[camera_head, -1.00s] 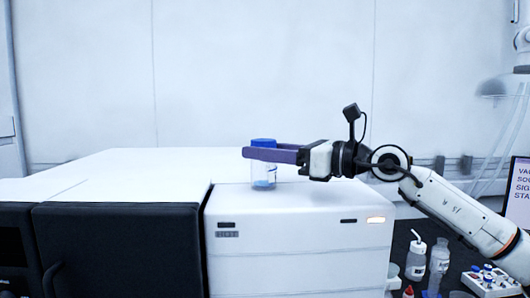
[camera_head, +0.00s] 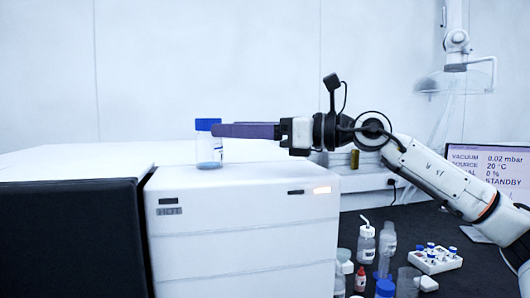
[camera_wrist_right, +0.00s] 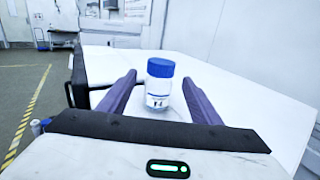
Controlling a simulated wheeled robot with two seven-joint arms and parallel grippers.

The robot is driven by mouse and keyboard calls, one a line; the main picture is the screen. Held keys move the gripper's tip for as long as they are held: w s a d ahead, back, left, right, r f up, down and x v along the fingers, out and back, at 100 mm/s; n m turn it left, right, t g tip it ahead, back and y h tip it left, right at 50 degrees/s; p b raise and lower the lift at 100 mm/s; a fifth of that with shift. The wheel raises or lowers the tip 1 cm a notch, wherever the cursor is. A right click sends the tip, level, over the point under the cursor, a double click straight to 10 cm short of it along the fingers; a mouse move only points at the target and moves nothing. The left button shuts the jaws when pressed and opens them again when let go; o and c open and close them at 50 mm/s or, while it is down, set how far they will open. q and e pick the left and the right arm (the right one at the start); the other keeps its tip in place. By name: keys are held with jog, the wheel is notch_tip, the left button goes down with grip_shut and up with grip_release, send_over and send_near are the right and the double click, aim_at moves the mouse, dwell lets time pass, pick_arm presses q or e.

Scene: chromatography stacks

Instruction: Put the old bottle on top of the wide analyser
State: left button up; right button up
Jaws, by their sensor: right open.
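The bottle (camera_head: 208,148), clear with a blue cap and a white label, stands upright on top of the white-fronted analyser (camera_head: 245,235). In the right wrist view the bottle (camera_wrist_right: 158,92) stands around the open tips of my right gripper, with a visible gap to each finger. My right gripper (camera_head: 216,130) is open and level above the analyser top. In the head view its purple fingers reach from the right to the bottle's right edge, near cap height. My left gripper is in neither view.
A black-fronted unit (camera_head: 70,240) adjoins the analyser on the left. On the dark bench at right stand a wash bottle (camera_head: 366,243), a vial rack (camera_head: 435,259), several small bottles and a monitor (camera_head: 488,170). The white top behind the bottle is clear.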

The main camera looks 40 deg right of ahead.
jog(key=b+v, duration=0.4)
jog(key=shift+s+d+f, duration=0.15)
jog(key=shift+f, duration=0.05)
jog(key=shift+s+d+r+b, duration=0.15)
jog(key=shift+s+d+b, duration=0.1)
jog(key=shift+s+b, duration=0.35)
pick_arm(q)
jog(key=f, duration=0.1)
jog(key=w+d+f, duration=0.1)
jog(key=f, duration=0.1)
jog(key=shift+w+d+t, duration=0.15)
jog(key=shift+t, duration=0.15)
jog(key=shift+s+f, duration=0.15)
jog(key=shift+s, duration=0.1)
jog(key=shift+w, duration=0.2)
